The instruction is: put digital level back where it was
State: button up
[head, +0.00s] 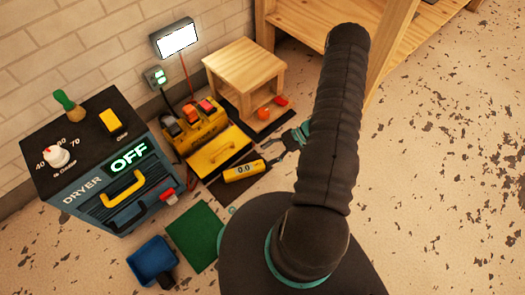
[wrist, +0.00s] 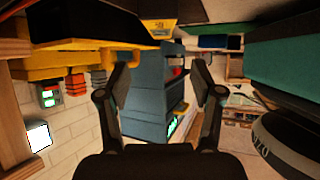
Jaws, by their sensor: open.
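The digital level (head: 243,172) is a short yellow bar with a 0.0 display. In the head view it lies on its side of the floor area just in front of a yellow case (head: 217,153), by a dark brown mat (head: 240,204). My gripper (head: 283,144) is to the right of the level, apart from it in the picture, open and empty. In the wrist view its two fingers (wrist: 161,82) stand wide apart with nothing between them close up. A yellow piece shows at the top there; I cannot tell whether it is the level.
The dryer (head: 105,163), marked OFF, stands at the left. A green mat (head: 194,236) and a blue tray (head: 152,262) lie in front. A yellow battery box (head: 200,130) and a wooden stool (head: 244,70) stand behind. Open floor (head: 440,190) is at the right.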

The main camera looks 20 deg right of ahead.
jog(key=w+d+r+m+t+h, duration=0.2)
jog(key=w+d+r+t+h, duration=0.15)
jog(key=w+r, duration=0.45)
jog(key=w+d+r+m+t+h, duration=0.1)
jog(key=w+d+r+t+h, duration=0.15)
jog(key=w+r+h, duration=0.45)
notch_tip(320, 180, up, 20)
jog(key=w+d+m+t+h, duration=0.1)
jog(key=w+m+h, duration=0.2)
jog(key=m, duration=0.2)
jog(key=s+a+r+m+h, duration=0.1)
jog(key=s+a+r+m, duration=0.2)
jog(key=s+r, duration=0.4)
jog(key=s+a+r+m+h, duration=0.2)
jog(key=s+r+m, duration=0.1)
jog(key=s+r, duration=0.4)
jog(key=s+a+m+g+y, duration=0.1)
jog(key=s+a+y, duration=0.1)
jog(key=s+a, duration=0.4)
jog(key=s+a+m+g+y, duration=0.1)
jog(key=s+a, duration=0.5)
jog(key=s, duration=0.6)
jog(key=shift+s+a+r+m+g+y, duration=0.15)
jog(key=shift+s+r+m+g+y, duration=0.2)
jog(key=shift+m+y, duration=0.25)
